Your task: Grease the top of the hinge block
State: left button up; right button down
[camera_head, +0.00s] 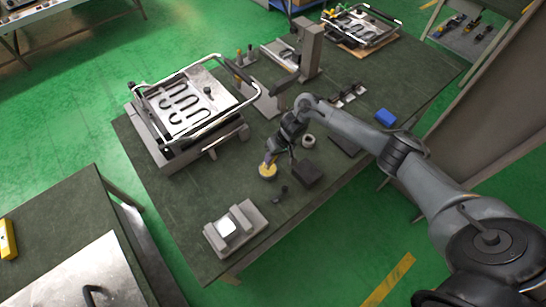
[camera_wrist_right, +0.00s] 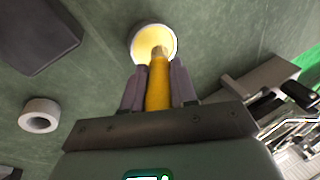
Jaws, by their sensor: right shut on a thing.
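My right gripper (camera_head: 269,158) is over the table, at a small round pot of yellow grease (camera_head: 267,172). In the right wrist view, the gripper (camera_wrist_right: 158,90) is shut on a yellow-handled brush (camera_wrist_right: 157,85). The brush tip points into the white-rimmed grease pot (camera_wrist_right: 134,45); whether it touches the grease I cannot tell. A grey stepped block (camera_head: 247,213) with a pale square face stands near the table's front corner, apart from the gripper; it looks like the hinge block. My left gripper is not in view.
A heating plate device (camera_head: 190,105) with a metal frame stands at the table's left. A dark block (camera_head: 307,173) and a grey ring (camera_head: 308,141) lie right of the gripper; the ring also shows in the wrist view (camera_wrist_right: 40,115). A small dark part (camera_head: 281,194) lies between pot and stepped block.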

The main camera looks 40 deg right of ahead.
jog(key=shift+f, duration=0.1)
dwell(0.4)
jog(key=shift+f, duration=0.35)
jog(key=shift+f, duration=0.1)
dwell(0.6)
dwell(0.9)
jog(key=shift+f, duration=0.1)
dwell(0.6)
dwell(0.5)
jog(key=shift+p, duration=0.4)
